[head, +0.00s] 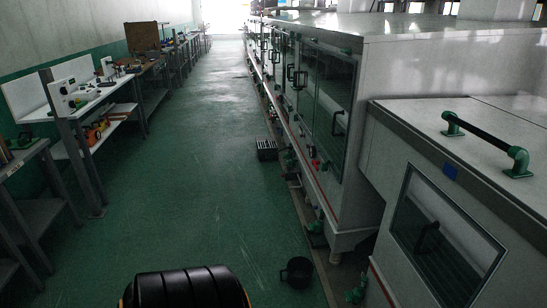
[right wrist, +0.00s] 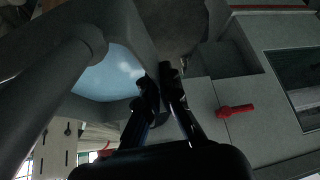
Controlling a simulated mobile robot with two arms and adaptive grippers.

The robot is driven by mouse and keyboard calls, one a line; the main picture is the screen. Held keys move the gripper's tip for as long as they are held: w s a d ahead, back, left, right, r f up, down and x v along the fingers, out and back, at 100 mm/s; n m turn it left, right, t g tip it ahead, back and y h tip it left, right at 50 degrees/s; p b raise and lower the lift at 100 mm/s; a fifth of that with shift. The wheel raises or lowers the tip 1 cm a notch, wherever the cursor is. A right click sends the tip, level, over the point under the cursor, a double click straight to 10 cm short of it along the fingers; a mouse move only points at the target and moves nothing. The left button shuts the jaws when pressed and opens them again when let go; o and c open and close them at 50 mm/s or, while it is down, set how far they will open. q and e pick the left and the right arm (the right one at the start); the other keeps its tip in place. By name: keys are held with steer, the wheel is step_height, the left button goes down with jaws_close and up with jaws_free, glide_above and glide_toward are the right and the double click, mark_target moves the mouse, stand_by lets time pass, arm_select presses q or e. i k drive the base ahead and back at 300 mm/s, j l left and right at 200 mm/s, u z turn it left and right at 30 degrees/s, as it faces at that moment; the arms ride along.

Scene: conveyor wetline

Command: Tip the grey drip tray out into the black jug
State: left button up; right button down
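A black jug-like vessel (head: 297,272) stands upright on the green floor at the bottom centre-right of the head view, beside the machine line. I cannot make out a grey drip tray for certain in either view. My right gripper (right wrist: 160,84) shows in the right wrist view, its two dark fingers close together at the tips. The picture is too dark to tell whether they are shut, and I see nothing clearly held. Neither gripper shows in the head view.
The green floor aisle (head: 190,160) is mostly clear. A dark crate (head: 266,150) lies by the machine line (head: 360,75) on the right. Workbenches (head: 95,100) with tools line the left. A red handle (right wrist: 235,110) shows on a grey panel in the right wrist view.

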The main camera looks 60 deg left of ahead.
mark_target(299, 269)
steer(key=j+u, duration=0.25)
steer(key=j, duration=0.2)
steer(key=i+j+u, duration=0.25)
steer(key=j, duration=0.15)
steer(key=j+u, duration=0.3)
steer(key=i+j, duration=0.15)
steer(key=j, duration=0.3)
steer(key=i+j+u, duration=0.15)
steer(key=j, duration=0.25)
steer(key=i+j, duration=0.2)
steer(key=j, duration=0.25)
steer(key=i+j+u, duration=0.15)
steer(key=j, duration=0.25)
steer(key=i+j, duration=0.2)
steer(key=j, duration=0.15)
steer(key=i+j, duration=0.2)
steer(key=j, duration=0.2)
steer(key=i+j, duration=0.2)
steer(key=j, duration=0.15)
steer(key=i+j, duration=0.2)
steer(key=j, duration=0.2)
